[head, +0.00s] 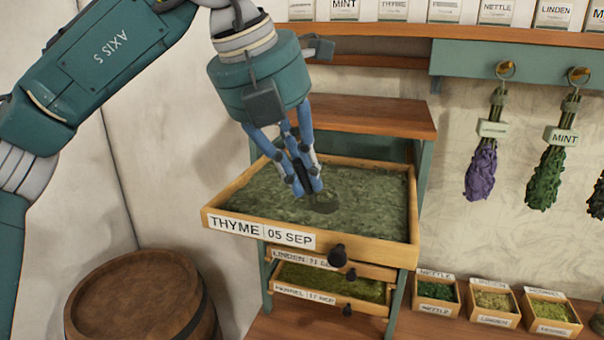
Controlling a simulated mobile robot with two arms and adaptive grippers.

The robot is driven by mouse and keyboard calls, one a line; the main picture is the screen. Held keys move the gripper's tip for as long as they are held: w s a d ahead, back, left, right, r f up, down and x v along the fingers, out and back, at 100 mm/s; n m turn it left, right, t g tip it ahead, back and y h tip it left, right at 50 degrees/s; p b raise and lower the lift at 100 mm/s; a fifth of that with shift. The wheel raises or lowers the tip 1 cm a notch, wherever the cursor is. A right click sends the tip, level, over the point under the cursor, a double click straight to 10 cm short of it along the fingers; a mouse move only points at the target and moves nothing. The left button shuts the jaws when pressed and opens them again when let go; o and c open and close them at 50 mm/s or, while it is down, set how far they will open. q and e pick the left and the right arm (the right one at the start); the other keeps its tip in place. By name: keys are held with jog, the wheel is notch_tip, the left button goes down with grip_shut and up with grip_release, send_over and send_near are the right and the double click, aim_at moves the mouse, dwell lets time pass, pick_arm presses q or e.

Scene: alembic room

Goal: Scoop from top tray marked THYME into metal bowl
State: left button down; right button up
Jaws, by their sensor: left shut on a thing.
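The top tray marked THYME (409,249) is a wooden drawer, pulled well out of its rack and full of grey-green dried herb. Its front label reads THYME 05 SEP. My left gripper (308,185) comes down from above with its blue fingers shut, low over the middle of the tray. A small dark, rounded thing shows at the fingertips, at the herb's surface. It looks like a scoop (325,204), but its handle is hidden by the fingers. I cannot tell how much herb it holds. The metal bowl and my right gripper are not in view.
Lower trays (331,290) marked LINDEN and another label stick out less beneath. A wooden barrel (135,295) stands at lower left. Small labelled herb boxes (494,303) sit at lower right. Herb bundles (480,170) hang from hooks at right, beneath a shelf of labelled containers.

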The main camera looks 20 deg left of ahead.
pick_arm(q)
jog(key=shift+r+p, duration=1.7)
jog(key=shift+r, duration=0.85)
jog(key=shift+f, duration=0.1)
